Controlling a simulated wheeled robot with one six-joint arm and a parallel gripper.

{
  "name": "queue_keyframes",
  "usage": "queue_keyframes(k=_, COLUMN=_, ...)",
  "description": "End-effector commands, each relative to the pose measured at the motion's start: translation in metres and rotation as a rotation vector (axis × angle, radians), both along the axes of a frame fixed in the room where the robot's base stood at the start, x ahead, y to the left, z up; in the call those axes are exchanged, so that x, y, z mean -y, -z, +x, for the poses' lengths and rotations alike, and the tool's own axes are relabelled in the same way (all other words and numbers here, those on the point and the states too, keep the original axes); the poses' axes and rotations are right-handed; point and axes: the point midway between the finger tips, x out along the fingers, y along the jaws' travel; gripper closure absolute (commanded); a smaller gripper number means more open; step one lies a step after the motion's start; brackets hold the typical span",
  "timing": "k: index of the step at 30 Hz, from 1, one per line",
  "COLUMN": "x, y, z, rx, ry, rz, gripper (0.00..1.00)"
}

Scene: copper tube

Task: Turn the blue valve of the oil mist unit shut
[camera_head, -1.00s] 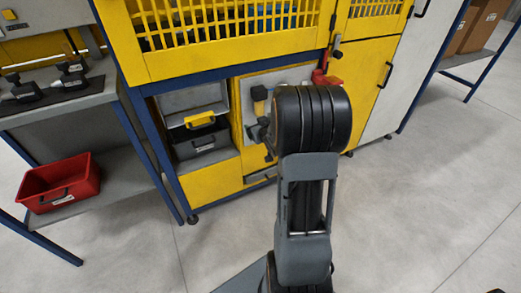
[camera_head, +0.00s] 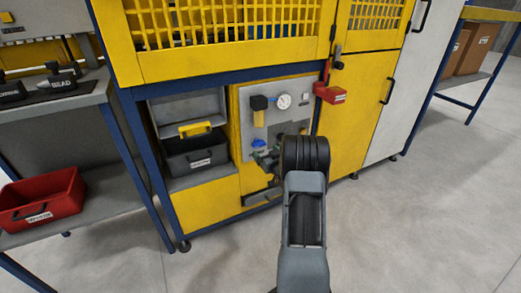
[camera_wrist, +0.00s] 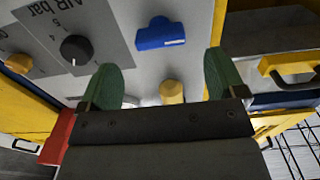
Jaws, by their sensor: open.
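The blue valve (camera_head: 258,143) is a small blue handle on the grey panel (camera_head: 297,110) of the yellow machine. In the wrist view the blue valve (camera_wrist: 160,34) lies ahead of the fingertips, between their lines and apart from them. My gripper (camera_head: 266,159) is close to the panel, just below the valve in the head view, partly hidden by my arm. In the wrist view my gripper (camera_wrist: 163,78) is open, with two green fingers and nothing held. A yellow knob (camera_wrist: 172,91) shows between the fingers, partly hidden by the gripper body.
A gauge (camera_head: 283,100) and a black-and-yellow filter (camera_head: 259,112) sit above the valve. A red box (camera_head: 330,93) juts out at the panel's right. A black dial (camera_wrist: 76,49) is left of the valve in the wrist view.

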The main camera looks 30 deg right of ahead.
Motion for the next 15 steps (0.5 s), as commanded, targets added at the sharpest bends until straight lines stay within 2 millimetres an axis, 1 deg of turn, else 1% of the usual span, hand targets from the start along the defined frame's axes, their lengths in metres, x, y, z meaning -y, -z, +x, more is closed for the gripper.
queue_keyframes(k=1, x=0.001, y=0.003, z=0.009, rx=0.000, ry=-0.001, rz=0.000, gripper=0.11)
queue_keyframes(k=3, x=0.002, y=0.003, z=0.021, rx=0.000, ry=-0.002, rz=-0.001, gripper=0.11)
queue_keyframes(k=6, x=0.004, y=0.003, z=0.034, rx=-0.001, ry=-0.001, rz=0.000, gripper=0.11)
queue_keyframes(k=10, x=0.006, y=0.001, z=0.046, rx=0.000, ry=-0.001, rz=-0.001, gripper=0.11)
queue_keyframes(k=15, x=0.007, y=0.001, z=0.054, rx=-0.002, ry=0.000, rz=0.000, gripper=0.11)
